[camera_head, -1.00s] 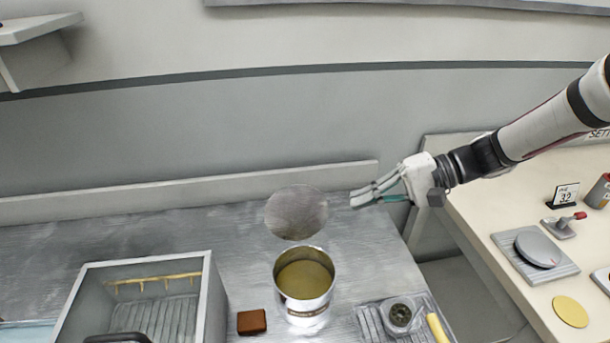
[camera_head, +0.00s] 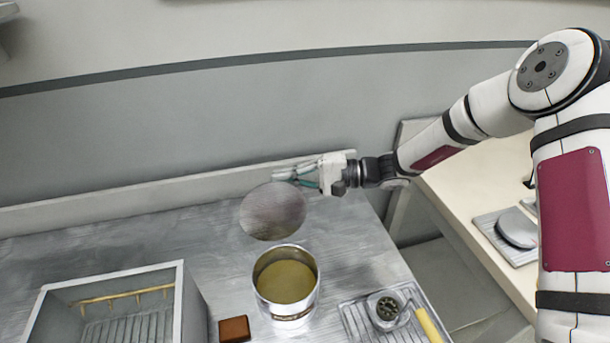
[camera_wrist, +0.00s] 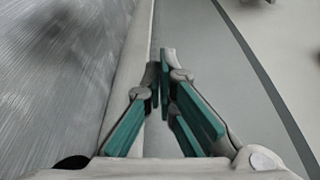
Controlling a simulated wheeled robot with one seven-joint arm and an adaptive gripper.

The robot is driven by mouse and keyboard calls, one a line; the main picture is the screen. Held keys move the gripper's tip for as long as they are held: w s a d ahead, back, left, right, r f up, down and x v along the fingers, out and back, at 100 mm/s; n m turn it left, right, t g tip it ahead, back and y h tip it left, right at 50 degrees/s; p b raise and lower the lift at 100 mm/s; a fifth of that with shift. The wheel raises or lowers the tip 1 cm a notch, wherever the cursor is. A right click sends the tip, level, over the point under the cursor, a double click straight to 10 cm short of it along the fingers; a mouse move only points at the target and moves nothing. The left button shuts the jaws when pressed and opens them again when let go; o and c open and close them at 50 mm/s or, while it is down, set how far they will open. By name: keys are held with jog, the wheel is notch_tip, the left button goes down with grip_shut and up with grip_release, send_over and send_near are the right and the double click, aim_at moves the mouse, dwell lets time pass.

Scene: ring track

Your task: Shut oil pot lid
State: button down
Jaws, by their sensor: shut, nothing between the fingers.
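The oil pot (camera_head: 287,305) is a metal can with yellowish oil inside, standing on the metal counter in the head view. Its round grey lid (camera_head: 272,211) stands raised behind the pot's far rim, so the pot is open. My gripper (camera_head: 283,177) is shut and empty, with its fingertips just behind and above the lid's upper right edge. I cannot tell whether the fingers touch the lid. In the wrist view my gripper's fingers (camera_wrist: 163,70) are closed together, pointing along the counter's back ledge; neither pot nor lid is clearly visible there.
A grey open bin (camera_head: 178,315) with a yellow rail stands left of the pot. A brown block (camera_head: 234,329) lies between them. A tray (camera_head: 355,318) with a round metal item and yellow handle is at right. A back ledge (camera_head: 130,200) runs along the wall.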

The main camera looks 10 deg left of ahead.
aim_at(281, 185)
jog(key=shift+s+r+p, duration=0.25)
jog(key=shift+s+r, duration=0.05)
jog(key=shift+s, duration=0.65)
jog(key=shift+s+r+p, duration=0.2)
jog(key=shift+s+r, duration=0.05)
jog(key=shift+s, duration=0.65)
jog(key=shift+d, duration=0.2)
